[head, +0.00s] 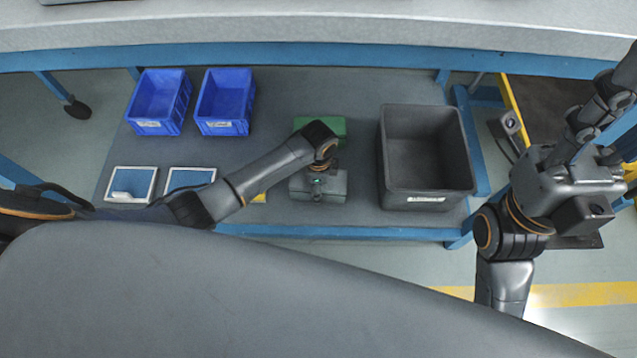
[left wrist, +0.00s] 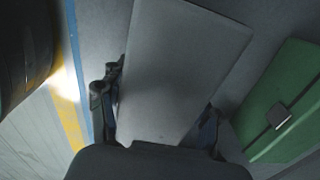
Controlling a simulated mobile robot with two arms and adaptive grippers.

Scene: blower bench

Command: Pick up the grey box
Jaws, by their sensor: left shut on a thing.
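The grey box (head: 335,190) is a small flat-topped box on the grey mat at the front of the lower bench level. My left gripper (head: 318,178) comes down on it from above and covers part of its top. In the left wrist view the grey box (left wrist: 185,65) lies between the two fingers of my left gripper (left wrist: 160,118), which is shut on it. I cannot tell whether the box is clear of the mat. My right gripper (head: 590,150) is at the right, away from the box and partly cut off by the picture edge; its finger opening is unclear.
A green box (head: 320,126) lies just behind the grey box and shows in the wrist view (left wrist: 285,105). A dark grey crate (head: 425,200) stands close to the right. Two blue bins (head: 158,100) and two small trays (head: 132,183) are left. The bench top (head: 300,35) overhangs behind.

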